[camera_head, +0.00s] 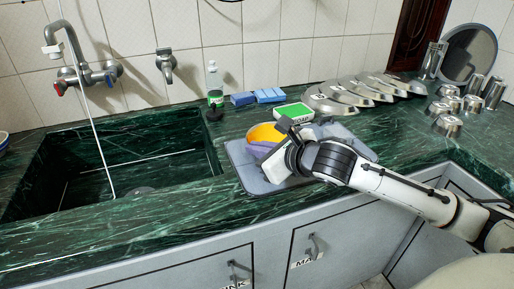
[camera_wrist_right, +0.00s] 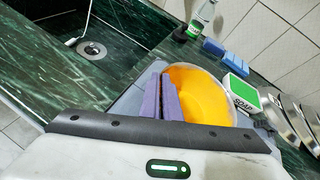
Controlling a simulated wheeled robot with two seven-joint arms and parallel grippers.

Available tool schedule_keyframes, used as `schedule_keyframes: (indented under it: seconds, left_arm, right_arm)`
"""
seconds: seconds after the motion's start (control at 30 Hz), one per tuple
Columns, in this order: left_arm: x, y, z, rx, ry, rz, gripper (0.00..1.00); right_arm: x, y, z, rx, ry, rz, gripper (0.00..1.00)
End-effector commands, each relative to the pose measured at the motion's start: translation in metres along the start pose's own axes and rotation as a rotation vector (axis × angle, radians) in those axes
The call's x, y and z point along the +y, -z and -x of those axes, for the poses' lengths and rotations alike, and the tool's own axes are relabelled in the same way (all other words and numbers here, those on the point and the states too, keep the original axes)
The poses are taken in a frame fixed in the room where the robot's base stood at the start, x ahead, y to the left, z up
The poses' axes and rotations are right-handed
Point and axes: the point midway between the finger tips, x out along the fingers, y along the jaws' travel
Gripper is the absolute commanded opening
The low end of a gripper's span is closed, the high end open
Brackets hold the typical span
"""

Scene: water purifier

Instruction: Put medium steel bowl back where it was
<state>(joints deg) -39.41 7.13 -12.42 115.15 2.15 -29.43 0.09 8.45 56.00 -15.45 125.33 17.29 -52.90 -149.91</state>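Several steel dishes (camera_head: 350,94), which look like overturned bowls, lie in a leaning row by the back wall; their edges show in the right wrist view (camera_wrist_right: 292,122). I cannot tell which is the medium steel bowl. My right gripper (camera_head: 290,150) is low over the grey mat, beside a bowl with an orange inside (camera_head: 264,133). This bowl shows larger in the wrist view (camera_wrist_right: 200,95), with a pale rim. My left gripper is out of view.
The grey mat (camera_head: 244,170) lies right of the green marble sink (camera_head: 120,165). Behind it are a soap box (camera_head: 293,113), blue sponges (camera_head: 257,97) and a bottle (camera_head: 215,84).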

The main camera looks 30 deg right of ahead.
Motion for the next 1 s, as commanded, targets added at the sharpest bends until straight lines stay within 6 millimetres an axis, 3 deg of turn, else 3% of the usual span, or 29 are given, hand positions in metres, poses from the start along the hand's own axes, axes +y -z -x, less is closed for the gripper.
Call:
schedule_keyframes:
  seconds: [0.1,0.47,0.83,1.0]
  left_arm:
    - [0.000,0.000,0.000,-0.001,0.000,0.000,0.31]
    - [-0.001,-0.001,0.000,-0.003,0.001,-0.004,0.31]
    - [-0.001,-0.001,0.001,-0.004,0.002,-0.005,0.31]
    - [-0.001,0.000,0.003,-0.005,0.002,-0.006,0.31]
  right_arm:
    - [0.000,0.000,0.000,0.002,0.001,0.000,0.21]
    - [-0.001,-0.002,0.003,0.001,0.002,0.001,0.21]
    - [0.000,0.000,0.061,0.006,-0.002,0.008,0.21]
    - [-0.003,0.001,0.076,0.007,0.005,0.000,0.21]
